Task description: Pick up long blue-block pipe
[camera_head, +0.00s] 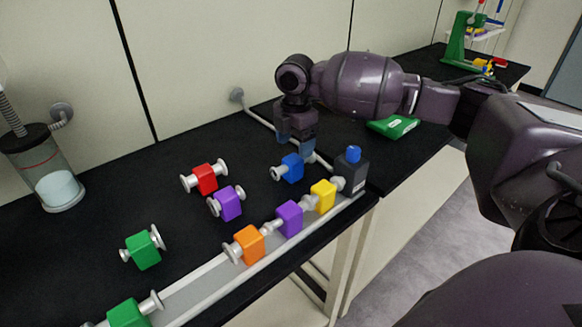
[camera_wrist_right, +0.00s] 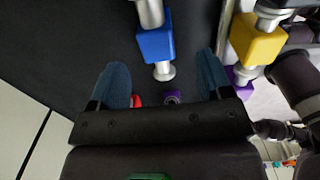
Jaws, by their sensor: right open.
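The pipe with the blue block (camera_head: 291,168) lies on the black bench top, with silver flanged ends. In the right wrist view its blue block (camera_wrist_right: 156,44) lies ahead of and between the two finger lines. My right gripper (camera_head: 297,143) points down just behind and above this pipe. In its wrist view the blue fingers (camera_wrist_right: 162,58) are spread wide with nothing held between them. Whether a finger touches the pipe I cannot tell. My left gripper is not in view.
Red (camera_head: 205,179) and purple (camera_head: 227,203) block pipes lie to the left. A rail (camera_head: 208,285) along the front edge holds orange, purple and yellow blocks. A dark bottle-like part with a blue cap (camera_head: 354,171) stands close on the right. A glass vessel (camera_head: 56,182) is far left.

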